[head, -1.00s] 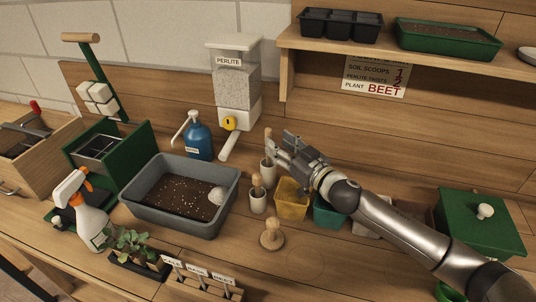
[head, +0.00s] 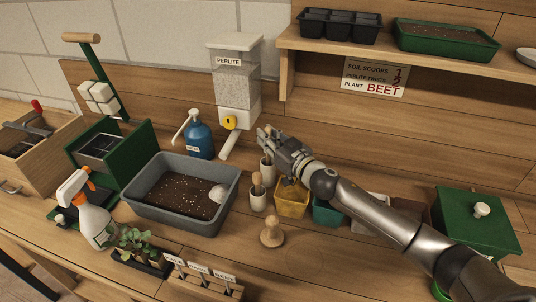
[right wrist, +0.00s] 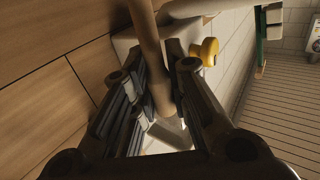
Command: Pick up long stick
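The long stick (right wrist: 150,50) is a plain wooden rod. In the right wrist view it runs between the two fingers of my right gripper (right wrist: 150,80). The fingers stand apart on either side of it, and I see no clear grip. In the head view my right gripper (head: 268,140) is at the upper part of the stick, which stands in a white cup (head: 267,170) and is mostly covered by the fingers. A shorter wooden-handled tool (head: 257,184) stands in a second white cup (head: 258,202) just in front. My left gripper is not in view.
The perlite dispenser (head: 232,88) and blue bottle (head: 199,138) stand behind and left. A grey soil tub (head: 152,207) is at left. A yellow pot (head: 292,203) and teal pot (head: 326,212) sit below my right arm. A wooden stamp (head: 271,234) stands in front.

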